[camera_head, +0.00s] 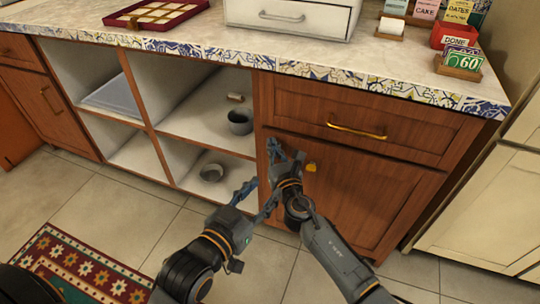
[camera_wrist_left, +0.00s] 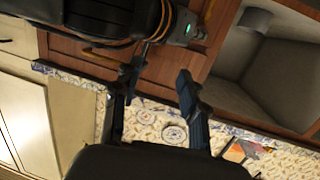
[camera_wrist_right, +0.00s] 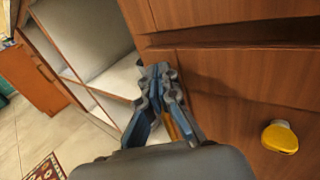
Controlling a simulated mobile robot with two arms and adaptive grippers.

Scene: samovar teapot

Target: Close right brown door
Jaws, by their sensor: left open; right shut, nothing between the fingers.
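The right brown door (camera_head: 375,200) is below the brown drawer (camera_head: 350,122) at the right end of the counter. It looks flush or nearly flush with its frame; I cannot tell if a small gap remains. A yellow knob (camera_head: 311,167) is on its upper left, and it also shows in the right wrist view (camera_wrist_right: 280,138). My right gripper (camera_head: 285,154) is shut and empty in front of the door's left edge, left of the knob; contact is unclear. My left gripper (camera_head: 258,198) is open and empty, lower and to the left; it also shows in the left wrist view (camera_wrist_left: 160,84).
Open shelves (camera_head: 192,108) left of the door hold a grey cup (camera_head: 240,122) and a bowl (camera_head: 212,172). A cream cabinet (camera_head: 490,210) stands at the right. A patterned rug (camera_head: 80,264) lies on the tiled floor at left.

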